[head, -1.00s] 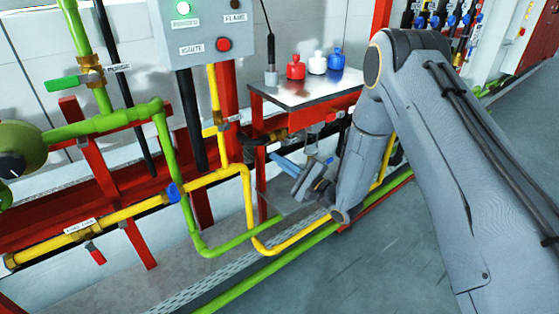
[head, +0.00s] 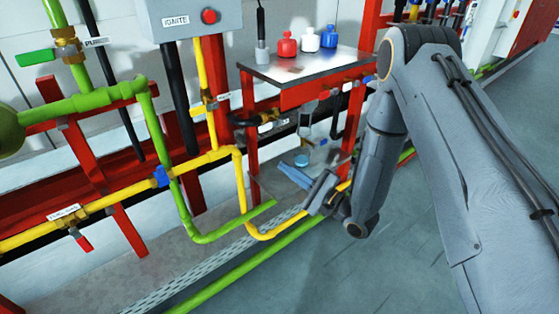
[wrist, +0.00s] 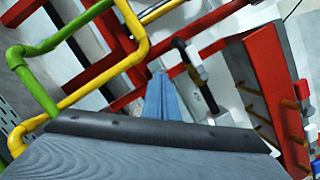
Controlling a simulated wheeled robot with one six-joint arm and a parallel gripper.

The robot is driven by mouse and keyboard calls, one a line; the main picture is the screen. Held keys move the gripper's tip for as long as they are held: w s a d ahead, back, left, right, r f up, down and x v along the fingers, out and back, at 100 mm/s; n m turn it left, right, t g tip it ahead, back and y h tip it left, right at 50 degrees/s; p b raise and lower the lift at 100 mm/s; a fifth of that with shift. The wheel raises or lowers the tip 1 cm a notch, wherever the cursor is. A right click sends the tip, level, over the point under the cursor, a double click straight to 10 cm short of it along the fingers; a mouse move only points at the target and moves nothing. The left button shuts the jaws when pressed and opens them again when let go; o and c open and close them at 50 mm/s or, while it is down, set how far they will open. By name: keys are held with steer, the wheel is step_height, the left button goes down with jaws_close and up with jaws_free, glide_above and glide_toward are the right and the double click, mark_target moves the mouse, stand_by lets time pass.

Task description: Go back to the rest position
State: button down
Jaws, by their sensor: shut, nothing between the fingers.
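My gripper (head: 288,168) is at the middle of the head view, below the small metal-topped table and to the right of the bend in the yellow pipe. Its blue fingers are together, with nothing between them, and point to the upper left. My forearm hangs down to it from the right. In the wrist view my gripper (wrist: 161,80) shows its blue fingers side by side, pointing up the picture. A dark edge of my own arm hides their base.
A yellow pipe (head: 240,190) and a green pipe (head: 178,200) run left of my gripper. The table (head: 300,65) holds red, white and blue bottles. Red posts and dark fittings stand behind my gripper. Open grey floor (head: 400,250) lies on the right.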

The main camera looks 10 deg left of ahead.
steer(key=shift+s+d+f, duration=0.1)
steer(key=shift+s+d, duration=0.35)
steer(key=shift+d, duration=0.05)
steer(key=w+d+r+n+h+p, duration=0.2)
steer(key=w+d+r+n+h, duration=0.15)
steer(key=w+d+h, duration=0.3)
steer(key=s+d+r+n+g+h+p, duration=0.1)
steer(key=s+d+n+h, duration=0.1)
steer(key=d+h, duration=0.25)
steer(key=s+d+r+n+g+h, duration=0.1)
steer(key=s+d+r+n+h, duration=0.15)
steer(key=d, duration=0.35)
steer(key=s+d+r+n+g+h, duration=0.1)
steer(key=s+d+r+n+g, duration=0.1)
steer(key=s, duration=0.7)
steer(key=s+d+r+n+g+h+p, duration=0.1)
steer(key=s+d+r+n+g, duration=0.1)
steer(key=s, duration=0.7)
steer(key=s+d+r+n+g+h+p, duration=0.1)
steer(key=s+d+r+g, duration=0.3)
steer(key=s, duration=0.5)
steer(key=shift+d+r+n, duration=0.3)
steer(key=shift+d+n, duration=0.05)
steer(key=shift+n, duration=0.05)
